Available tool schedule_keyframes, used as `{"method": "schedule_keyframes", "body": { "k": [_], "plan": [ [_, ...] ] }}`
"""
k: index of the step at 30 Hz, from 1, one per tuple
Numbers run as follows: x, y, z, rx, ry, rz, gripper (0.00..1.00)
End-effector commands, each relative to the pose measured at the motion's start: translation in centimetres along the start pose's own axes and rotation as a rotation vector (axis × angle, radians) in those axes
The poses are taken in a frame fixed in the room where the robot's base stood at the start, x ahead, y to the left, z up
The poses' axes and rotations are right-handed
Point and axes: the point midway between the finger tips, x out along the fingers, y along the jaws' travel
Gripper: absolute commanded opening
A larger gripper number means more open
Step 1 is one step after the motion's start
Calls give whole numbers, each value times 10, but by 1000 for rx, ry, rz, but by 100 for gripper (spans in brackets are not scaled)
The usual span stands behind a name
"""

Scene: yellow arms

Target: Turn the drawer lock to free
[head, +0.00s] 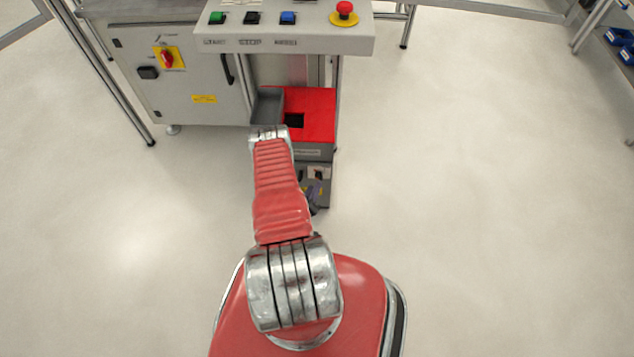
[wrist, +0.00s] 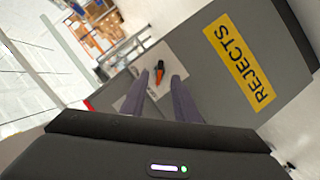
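The drawer lock shows in the wrist view as a small knob (wrist: 160,74), black with an orange part, on a pale plate (wrist: 150,58). The plate is on a grey front beside a yellow REJECTS label (wrist: 240,62). My gripper (wrist: 159,81) is open, with its two grey-purple fingers apart. The knob shows in the gap at the fingertips; I cannot tell whether they reach around it or touch it. In the head view my gripper (head: 316,190) is low by the grey reject unit, partly hidden by my red arm. The lock's marked positions are too small to read.
A red-topped bin (head: 315,115) with a grey tray (head: 268,105) stands above the lock. A panel (head: 285,35) with buttons and a red emergency stop (head: 344,8) overhangs it. A grey cabinet (head: 190,85) is at the left. The floor to the right is clear.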

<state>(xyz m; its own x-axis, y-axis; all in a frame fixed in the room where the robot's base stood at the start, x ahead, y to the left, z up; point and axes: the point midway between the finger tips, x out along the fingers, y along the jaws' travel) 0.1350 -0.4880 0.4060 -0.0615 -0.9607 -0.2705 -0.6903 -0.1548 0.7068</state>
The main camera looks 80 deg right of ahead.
Motion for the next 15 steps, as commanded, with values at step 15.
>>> {"method": "schedule_keyframes", "body": {
  "k": [15],
  "plan": [
    [55, 0, 1, -1, -1, 0, 28]
  ]
}}
